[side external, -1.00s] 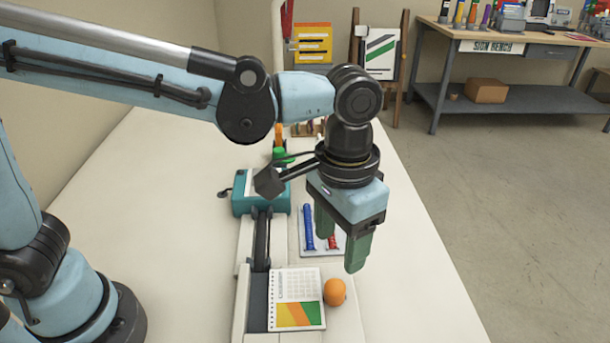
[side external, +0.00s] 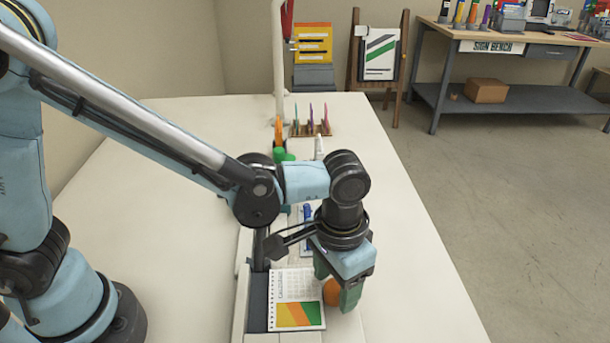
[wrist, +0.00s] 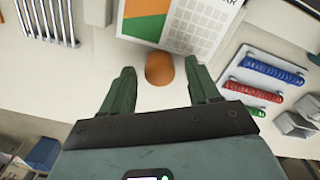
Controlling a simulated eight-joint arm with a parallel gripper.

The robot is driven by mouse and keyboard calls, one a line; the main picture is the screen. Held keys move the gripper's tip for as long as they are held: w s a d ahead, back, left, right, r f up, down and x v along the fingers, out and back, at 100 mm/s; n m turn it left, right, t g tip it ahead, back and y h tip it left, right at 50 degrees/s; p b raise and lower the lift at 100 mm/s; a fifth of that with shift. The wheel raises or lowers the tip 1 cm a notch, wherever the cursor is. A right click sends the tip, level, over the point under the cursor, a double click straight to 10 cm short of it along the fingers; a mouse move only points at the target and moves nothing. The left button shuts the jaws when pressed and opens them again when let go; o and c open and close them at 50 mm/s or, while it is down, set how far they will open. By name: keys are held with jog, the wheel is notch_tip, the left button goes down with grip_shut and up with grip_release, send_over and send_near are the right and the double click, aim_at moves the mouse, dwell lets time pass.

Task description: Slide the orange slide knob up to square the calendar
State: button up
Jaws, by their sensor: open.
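The orange knob (wrist: 159,69) stands beside the calendar's edge in the wrist view, between and just beyond my open fingertips. In the side view the orange knob (side external: 331,291) is partly hidden behind a finger. The calendar (side external: 296,300) lies flat on the machine bed, with a grid and orange, yellow and green bands; it also shows at the top of the wrist view (wrist: 184,20). My gripper (side external: 336,285) points down over the knob with green fingers apart. In the wrist view my gripper (wrist: 160,85) is empty. I cannot tell whether a finger touches the knob.
A tray (wrist: 234,74) with blue, red and green coils lies right of the knob in the wrist view. A dark guide rail (side external: 257,300) runs along the calendar's left. The white table is clear at left. A rack of coloured pieces (side external: 311,128) stands at the back.

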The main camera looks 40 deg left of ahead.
aim_at(315, 295)
jog(key=shift+c, duration=0.2)
grip_shut()
jog(key=shift+s+a, duration=1.05)
jog(key=shift+a, duration=0.05)
jog(key=shift+o, duration=0.2)
grip_release()
jog(key=shift+d, duration=0.1)
jog(key=shift+r, duration=0.1)
notch_tip(315, 295, up, 12)
jog(key=shift+w+a, duration=0.1)
jog(key=shift+a, duration=0.15)
